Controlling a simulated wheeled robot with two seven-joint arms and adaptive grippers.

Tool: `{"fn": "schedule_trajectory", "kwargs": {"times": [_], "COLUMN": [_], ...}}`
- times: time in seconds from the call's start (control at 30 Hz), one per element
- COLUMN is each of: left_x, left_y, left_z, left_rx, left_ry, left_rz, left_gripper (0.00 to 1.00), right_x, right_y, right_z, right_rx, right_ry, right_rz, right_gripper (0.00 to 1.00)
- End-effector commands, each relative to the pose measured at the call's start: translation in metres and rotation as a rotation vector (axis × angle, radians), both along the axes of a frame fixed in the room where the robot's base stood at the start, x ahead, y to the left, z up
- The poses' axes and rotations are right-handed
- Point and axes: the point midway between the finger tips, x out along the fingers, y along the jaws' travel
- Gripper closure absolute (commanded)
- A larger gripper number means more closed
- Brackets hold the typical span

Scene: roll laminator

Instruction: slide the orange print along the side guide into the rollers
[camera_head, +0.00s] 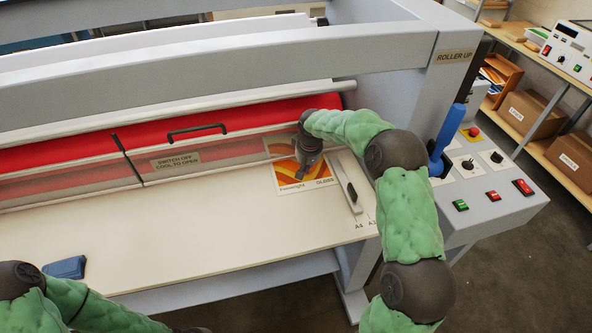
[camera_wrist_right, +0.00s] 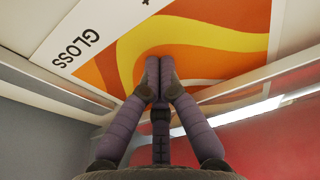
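The orange print (camera_head: 300,182), with wavy orange, red and yellow bands and the word GLOSS, lies flat on the cream feed table (camera_head: 200,222). Its far part shows through the clear strip under the red cover. The side guide (camera_head: 347,183), a pale bar with a dark handle, lies close along the print's right side; I cannot tell whether they touch. My right gripper (camera_head: 303,174) points down onto the print. In the right wrist view its fingertips (camera_wrist_right: 158,72) are together on the print's coloured area, holding nothing between them. My left gripper is out of view.
The red cover (camera_head: 235,112) with a black handle spans the far side of the table. A control panel (camera_head: 490,190) with buttons and a blue lever (camera_head: 448,137) stand at the right. The table's middle is clear.

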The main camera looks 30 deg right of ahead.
Motion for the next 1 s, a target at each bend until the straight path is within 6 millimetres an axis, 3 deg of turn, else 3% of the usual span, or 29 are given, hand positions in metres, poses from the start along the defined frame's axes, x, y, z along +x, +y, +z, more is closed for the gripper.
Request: {"fn": "schedule_trajectory", "kwargs": {"times": [1.0], "left_x": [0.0], "left_y": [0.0], "left_z": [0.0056], "left_rx": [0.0], "left_ry": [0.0], "left_rz": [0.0], "left_gripper": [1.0], "right_x": [0.0076], "right_y": [-0.0042], "right_z": [0.004], "right_rx": [0.0], "right_ry": [0.004], "right_rz": [0.0], "right_gripper": [1.0]}}
